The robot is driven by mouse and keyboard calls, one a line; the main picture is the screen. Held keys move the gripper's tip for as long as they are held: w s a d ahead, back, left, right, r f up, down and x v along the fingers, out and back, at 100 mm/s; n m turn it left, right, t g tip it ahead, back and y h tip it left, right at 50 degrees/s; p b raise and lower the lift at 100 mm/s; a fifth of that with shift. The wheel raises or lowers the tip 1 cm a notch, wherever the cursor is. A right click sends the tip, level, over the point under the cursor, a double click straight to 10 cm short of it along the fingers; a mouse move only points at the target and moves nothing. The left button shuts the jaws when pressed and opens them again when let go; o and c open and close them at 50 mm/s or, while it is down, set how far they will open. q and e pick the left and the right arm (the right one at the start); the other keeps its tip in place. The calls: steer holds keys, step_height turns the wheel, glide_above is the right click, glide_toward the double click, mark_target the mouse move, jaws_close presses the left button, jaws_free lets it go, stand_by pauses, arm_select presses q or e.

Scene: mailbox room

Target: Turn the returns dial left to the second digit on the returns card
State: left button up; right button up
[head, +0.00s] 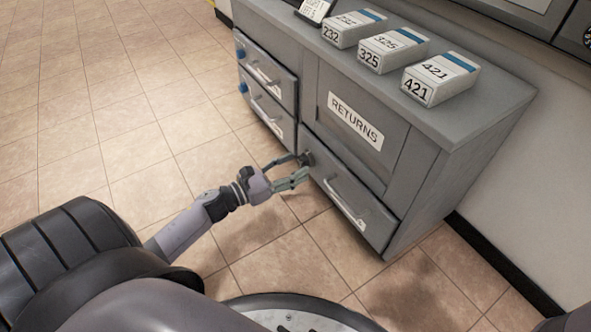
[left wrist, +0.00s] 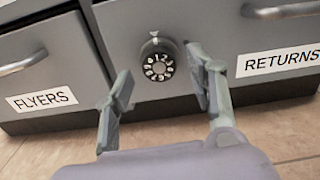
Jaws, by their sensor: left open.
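The returns dial (left wrist: 158,66) is a dark round knob with a ring of white digits. It sits on the grey cabinet front under a small pointer mark. In the left wrist view it lies ahead of and between the open fingers of my left gripper (left wrist: 160,95), which do not appear closed on it. In the head view the left gripper (head: 296,171) is at the dial (head: 306,158), which is partly hidden by a finger. A small card (head: 315,10) stands on the cabinet top at the upper edge; its writing is too small to read. My right gripper is not seen.
The grey cabinet (head: 420,190) has a RETURNS sign (head: 355,120) and a lower drawer with a handle (head: 345,200). Boxes marked 232, 325 and 421 (head: 440,80) stand on top. A FLYERS label (left wrist: 41,100) is left of the dial. Tiled floor is open to the left.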

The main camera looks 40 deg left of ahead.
arm_select(q)
steer(key=shift+w+d, duration=0.2)
steer(key=shift+w, duration=0.45)
steer(key=shift+c, duration=0.5)
steer(key=c, duration=1)
